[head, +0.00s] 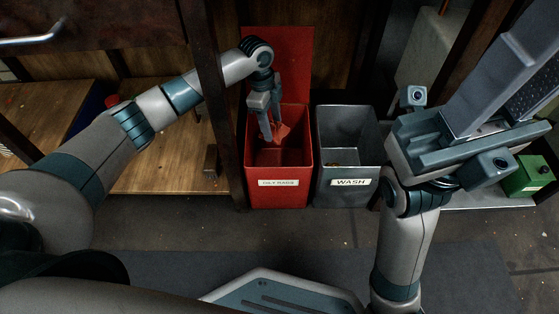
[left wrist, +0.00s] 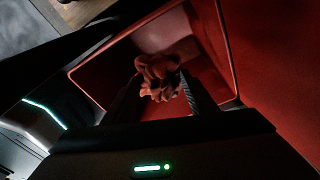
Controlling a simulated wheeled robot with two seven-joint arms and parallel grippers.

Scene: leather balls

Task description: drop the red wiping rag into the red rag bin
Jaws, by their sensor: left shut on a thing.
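The red rag bin (head: 258,187), labelled "OILY RAGS", stands on the floor at the centre of the head view with its lid up behind it. My left gripper (head: 272,132) points down into its open mouth. It is shut on the crumpled red rag (head: 283,132). In the left wrist view the rag (left wrist: 158,78) sits bunched between the fingertips, framed by the bin's rim (left wrist: 88,88). The rag hangs over the bin's inside; its exact height in the bin is hard to tell. My right gripper (head: 520,75) is large at the right, and its finger gap is unclear.
A grey bin (head: 338,194) labelled "WASH" stands just right of the red bin. A wooden post (head: 215,100) rises just left of the red bin, beside a wooden shelf (head: 150,178). A green box (head: 525,178) lies at the far right. Floor in front is clear.

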